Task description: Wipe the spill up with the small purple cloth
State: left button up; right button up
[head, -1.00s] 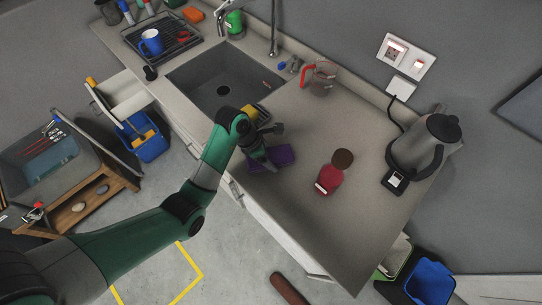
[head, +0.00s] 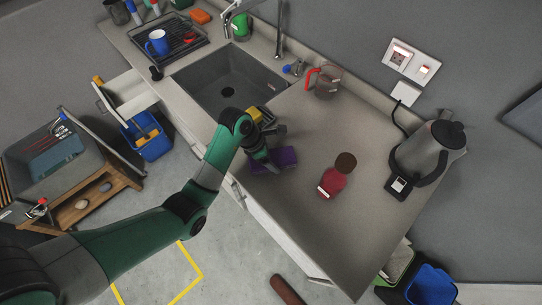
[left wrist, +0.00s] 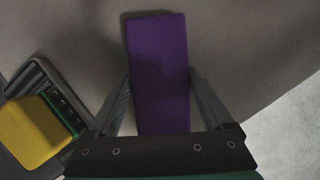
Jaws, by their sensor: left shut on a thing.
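The small purple cloth (head: 286,157) lies on the grey counter near its front edge, right of the sink. In the left wrist view, the cloth (left wrist: 160,60) is a long flat rectangle between the two fingers. My left gripper (head: 268,160) is shut on the cloth, with a finger against each long side. In the left wrist view, the gripper (left wrist: 160,88) covers the cloth's near end. I cannot make out a spill on the counter in either view. My right gripper is not in view.
A yellow sponge (left wrist: 35,135) lies in a dark holder beside the sink (head: 228,85). A red bottle with a brown cap (head: 332,183) stands right of the cloth.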

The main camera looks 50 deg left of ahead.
pick_arm(q)
jog(key=shift+d, duration=0.7)
jog(key=shift+a, duration=1)
dwell(2.7)
jog(key=shift+d, duration=1)
jog(key=shift+a, duration=1)
dwell(0.4)
jog(key=shift+r, duration=0.1)
notch_tip(320, 180, up, 5)
jog(key=p, duration=0.6)
jog(key=shift+p, duration=0.4)
notch_tip(320, 180, up, 2)
jog(key=shift+p, duration=0.9)
